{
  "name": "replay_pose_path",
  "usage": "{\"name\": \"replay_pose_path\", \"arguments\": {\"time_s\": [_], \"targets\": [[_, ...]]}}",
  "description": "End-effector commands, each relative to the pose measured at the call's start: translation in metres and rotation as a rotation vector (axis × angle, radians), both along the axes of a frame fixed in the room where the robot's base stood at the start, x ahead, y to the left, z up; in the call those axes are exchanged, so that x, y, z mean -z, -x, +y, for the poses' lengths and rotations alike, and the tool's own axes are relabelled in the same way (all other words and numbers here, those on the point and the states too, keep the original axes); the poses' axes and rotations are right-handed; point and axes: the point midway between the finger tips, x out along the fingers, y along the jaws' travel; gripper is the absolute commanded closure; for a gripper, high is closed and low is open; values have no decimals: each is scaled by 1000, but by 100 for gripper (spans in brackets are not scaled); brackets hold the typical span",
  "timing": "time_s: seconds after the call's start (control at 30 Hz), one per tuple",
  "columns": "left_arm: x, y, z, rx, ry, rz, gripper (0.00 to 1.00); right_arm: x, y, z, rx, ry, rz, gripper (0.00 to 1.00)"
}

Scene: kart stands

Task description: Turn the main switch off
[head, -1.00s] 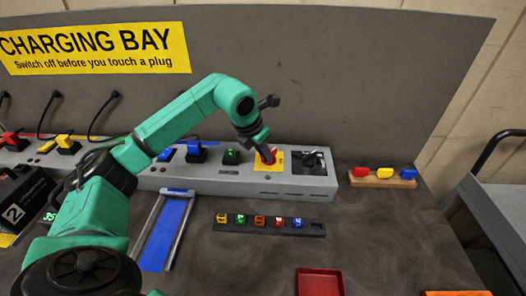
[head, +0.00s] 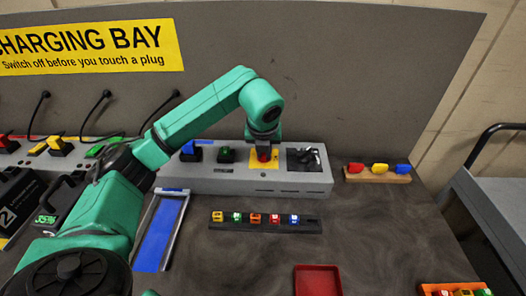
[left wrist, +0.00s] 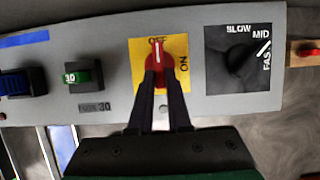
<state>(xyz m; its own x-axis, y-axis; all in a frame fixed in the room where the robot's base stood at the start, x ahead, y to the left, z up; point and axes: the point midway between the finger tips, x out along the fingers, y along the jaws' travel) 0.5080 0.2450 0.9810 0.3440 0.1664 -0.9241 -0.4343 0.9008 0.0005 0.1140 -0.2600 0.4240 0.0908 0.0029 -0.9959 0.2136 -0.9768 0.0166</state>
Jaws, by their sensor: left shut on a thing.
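The main switch is a red rotary handle (left wrist: 157,52) on a yellow plate (left wrist: 180,45) marked OFF at the top and ON at the right. In the left wrist view the handle's white line points up at OFF. My left gripper (left wrist: 159,76) is shut on the red handle, with a finger on each side. In the head view the gripper (head: 264,146) comes down from above onto the switch and hides part of it. My right gripper does not show.
Coloured plugs, a rack of small blocks (head: 265,222), a red tray (head: 318,281) and a wooden block rack (head: 378,178) stand around.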

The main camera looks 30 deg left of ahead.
Motion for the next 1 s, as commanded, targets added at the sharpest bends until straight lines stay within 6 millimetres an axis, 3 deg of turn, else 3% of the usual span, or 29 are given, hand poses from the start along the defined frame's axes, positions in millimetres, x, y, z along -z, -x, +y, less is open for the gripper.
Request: {"name": "replay_pose_path", "arguments": {"time_s": [0.47, 0.5, 0.57, 0.87, 1.0], "targets": [[-2, -1, 0, -19, 1, -5, 100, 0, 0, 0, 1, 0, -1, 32], [-2, -1, 0, -19, 1, -5, 76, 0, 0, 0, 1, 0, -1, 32], [-2, -1, 0, -19, 0, -5, 54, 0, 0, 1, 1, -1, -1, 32], [-1, 0, 0, -17, 1, -2, 54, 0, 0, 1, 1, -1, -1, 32], [-9, 2, -2, -16, 1, -4, 54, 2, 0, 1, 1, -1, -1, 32]]}}
